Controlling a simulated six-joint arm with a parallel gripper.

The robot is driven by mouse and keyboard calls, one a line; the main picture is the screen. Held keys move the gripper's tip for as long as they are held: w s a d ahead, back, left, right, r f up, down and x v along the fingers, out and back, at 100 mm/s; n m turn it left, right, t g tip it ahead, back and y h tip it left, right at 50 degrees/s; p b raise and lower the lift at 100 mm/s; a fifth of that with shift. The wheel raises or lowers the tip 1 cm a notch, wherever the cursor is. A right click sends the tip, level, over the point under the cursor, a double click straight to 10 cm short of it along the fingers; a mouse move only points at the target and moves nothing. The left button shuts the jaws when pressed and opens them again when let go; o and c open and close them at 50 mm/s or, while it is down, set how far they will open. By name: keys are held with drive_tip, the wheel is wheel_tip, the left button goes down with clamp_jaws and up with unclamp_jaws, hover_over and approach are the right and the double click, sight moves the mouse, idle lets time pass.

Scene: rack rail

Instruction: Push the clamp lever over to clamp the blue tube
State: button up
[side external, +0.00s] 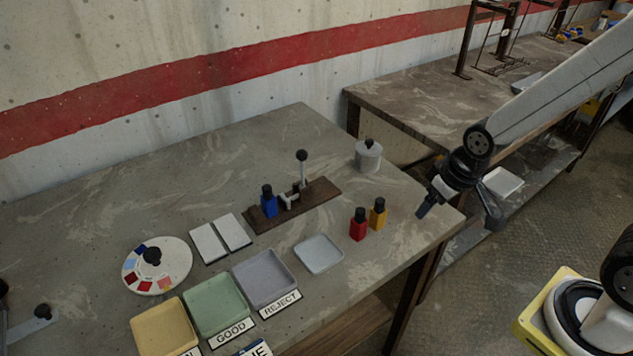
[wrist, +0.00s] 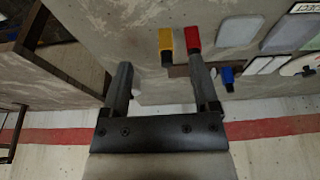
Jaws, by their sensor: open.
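The blue tube (side external: 269,204), with a dark cap, stands upright at the left end of a dark wooden base (side external: 322,196). The clamp lever (side external: 302,170) rises nearly upright from this base, with a black ball knob on top. A pale clamp piece (side external: 288,200) sits beside the tube; I cannot tell whether it touches. My gripper (side external: 458,212) is open and empty near the table's right corner, well right of the lever. In the wrist view my gripper (wrist: 160,72) has its fingers apart. The blue tube (wrist: 228,75) shows there right of the fingers; the lever is not discernible.
Red (side external: 359,226) and yellow (side external: 378,213) capped tubes stand between my gripper and the base. A grey lidded pot (side external: 368,157) stands behind them. A shallow dish (side external: 318,254), sorting trays, white blocks and a colour disc (side external: 157,266) occupy the front left. The table's back is clear.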

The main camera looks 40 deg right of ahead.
drive_tip(key=w+a+r+n+t, duration=0.1)
drive_tip(key=w+t, duration=0.2)
drive_tip(key=w, duration=0.4)
drive_tip(key=w+a+n+t, duration=0.1)
drive_tip(key=w+a+t, duration=0.15)
drive_tip(key=w, duration=0.55)
wheel_tip(320, 180, up, 4)
drive_tip(key=f+n+t+y, duration=0.1)
drive_tip(key=n+t+y, duration=0.15)
drive_tip(key=t, duration=0.65)
hover_over(306, 159)
drive_tip(key=s+d, duration=0.1)
drive_tip(key=s, duration=0.3)
drive_tip(key=shift+r+y, duration=0.25)
drive_tip(key=shift+y, duration=0.2)
drive_tip(key=shift+f, duration=0.1)
drive_tip(key=f, duration=0.8)
drive_tip(key=shift+w, duration=0.2)
drive_tip(key=shift+w+a+r, duration=0.1)
drive_tip(key=shift+w+a, duration=0.15)
drive_tip(key=shift+w, duration=0.9)
drive_tip(key=shift+w+a, duration=0.2)
drive_tip(key=shift+w, duration=0.95)
drive_tip(key=shift+w+a+r, duration=0.1)
drive_tip(key=shift+w+a, duration=0.15)
drive_tip(key=shift+w, duration=0.9)
drive_tip(key=shift+f, duration=0.1)
